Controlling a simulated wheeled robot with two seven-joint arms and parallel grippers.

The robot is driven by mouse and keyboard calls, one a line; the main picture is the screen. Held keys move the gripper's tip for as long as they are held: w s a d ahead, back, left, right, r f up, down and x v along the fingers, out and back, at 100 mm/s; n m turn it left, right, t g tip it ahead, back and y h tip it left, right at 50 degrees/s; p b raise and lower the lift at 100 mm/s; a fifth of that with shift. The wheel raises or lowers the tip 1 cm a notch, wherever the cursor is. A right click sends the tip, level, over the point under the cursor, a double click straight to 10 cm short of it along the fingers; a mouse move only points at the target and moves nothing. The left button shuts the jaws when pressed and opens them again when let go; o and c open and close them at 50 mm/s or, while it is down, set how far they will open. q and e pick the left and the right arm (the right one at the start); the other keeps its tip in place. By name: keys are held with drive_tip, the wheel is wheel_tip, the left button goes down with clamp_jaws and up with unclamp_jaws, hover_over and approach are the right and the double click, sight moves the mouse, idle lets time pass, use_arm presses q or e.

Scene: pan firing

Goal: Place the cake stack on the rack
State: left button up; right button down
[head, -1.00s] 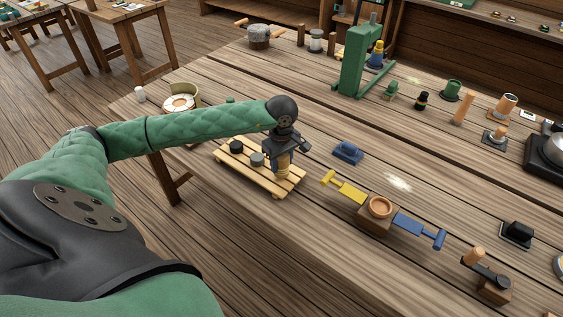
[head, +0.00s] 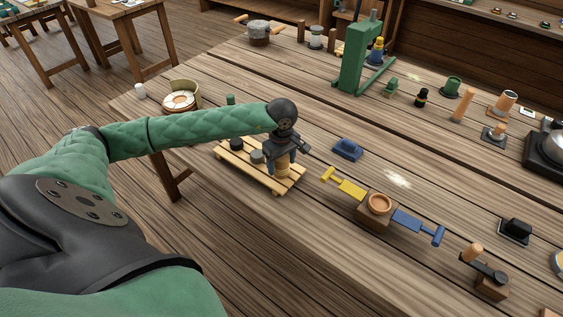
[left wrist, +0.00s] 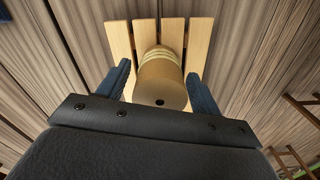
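The cake stack (head: 282,170) is a tan, ringed cylinder standing upright at the right end of the slatted wooden rack (head: 262,179). In the left wrist view, the cake stack (left wrist: 160,82) shows a small dark hole in its end and pale rings, with the slats of the rack (left wrist: 118,40) behind it. My left gripper (head: 281,160) is over that end of the rack. Its two dark blue fingers (left wrist: 160,88) are spread on either side of the stack, with a gap showing at the left finger. My right gripper is not in view.
A blue block (head: 347,149) lies to the right. A round container (head: 182,96) is behind left.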

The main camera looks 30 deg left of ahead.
use_arm(q)
drive_tip(key=shift+r, duration=0.1)
idle(0.3)
drive_tip(key=shift+r, duration=0.25)
wheel_tip(320, 180, up, 12)
drive_tip(key=b, duration=0.4)
drive_tip(key=shift+f+b, duration=0.2)
drive_tip(key=shift+b, duration=0.1)
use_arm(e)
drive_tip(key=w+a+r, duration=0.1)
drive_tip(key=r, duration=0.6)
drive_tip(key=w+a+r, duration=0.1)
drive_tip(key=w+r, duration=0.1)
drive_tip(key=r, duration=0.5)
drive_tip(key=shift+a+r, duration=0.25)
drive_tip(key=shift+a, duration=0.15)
